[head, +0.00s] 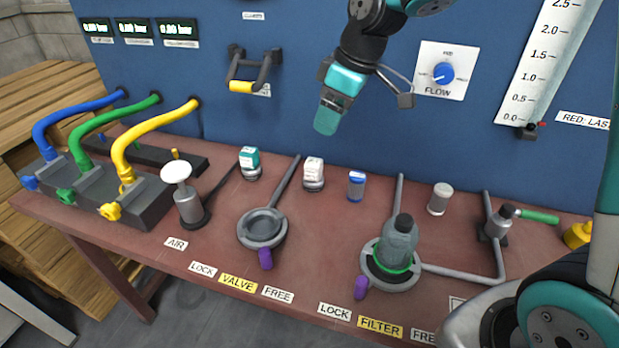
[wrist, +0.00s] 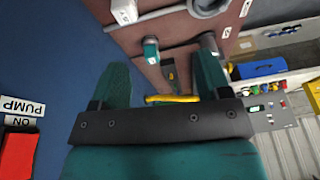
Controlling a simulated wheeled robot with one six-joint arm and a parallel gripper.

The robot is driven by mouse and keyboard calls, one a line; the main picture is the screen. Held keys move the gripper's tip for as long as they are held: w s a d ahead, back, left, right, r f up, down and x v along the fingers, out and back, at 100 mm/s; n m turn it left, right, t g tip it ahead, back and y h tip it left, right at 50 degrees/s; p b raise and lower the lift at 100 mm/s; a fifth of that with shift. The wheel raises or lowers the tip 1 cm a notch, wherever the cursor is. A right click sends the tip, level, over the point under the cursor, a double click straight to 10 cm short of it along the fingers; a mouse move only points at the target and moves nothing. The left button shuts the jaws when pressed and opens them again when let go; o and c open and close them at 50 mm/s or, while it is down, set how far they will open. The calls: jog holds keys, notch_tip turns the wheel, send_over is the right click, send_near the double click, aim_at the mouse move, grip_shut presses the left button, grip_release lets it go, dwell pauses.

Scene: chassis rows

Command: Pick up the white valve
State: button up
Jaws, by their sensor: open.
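The white valve (head: 314,173) stands upright on the bench against the blue panel, a small white-topped piece with a grey base. It stands between a teal-topped one (head: 250,162) and a blue one (head: 356,186). In the wrist view a white block at the top edge (wrist: 124,11) looks like this valve, partly cut off. My gripper (head: 327,120) hangs above and slightly right of the white valve, clear of it. In the wrist view my gripper (wrist: 160,68) has its two teal fingers wide apart, with nothing held between them.
A round grey valve seat (head: 262,228) with a purple lever lies in front. To its right is a filter housing (head: 399,240). A yellow-grip handle (head: 242,86) juts from the panel left of my gripper. A white-knobbed pump (head: 177,174) and coloured hoses stand left.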

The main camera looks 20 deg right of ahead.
send_near(313, 161)
jog(key=shift+n, duration=0.4)
jog(key=x, duration=0.4)
jog(key=p+x, duration=0.1)
jog(key=x, duration=0.1)
jog(key=shift+s+f, duration=0.2)
jog(key=shift+s, duration=0.1)
jog(key=shift+w+p+x, duration=0.2)
jog(key=shift+p+x, duration=0.3)
jog(key=shift+x, duration=2.4)
jog(key=c, duration=1.2)
jog(key=shift+r, duration=0.15)
notch_tip(313, 161, up, 20)
jog(key=b, duration=0.1)
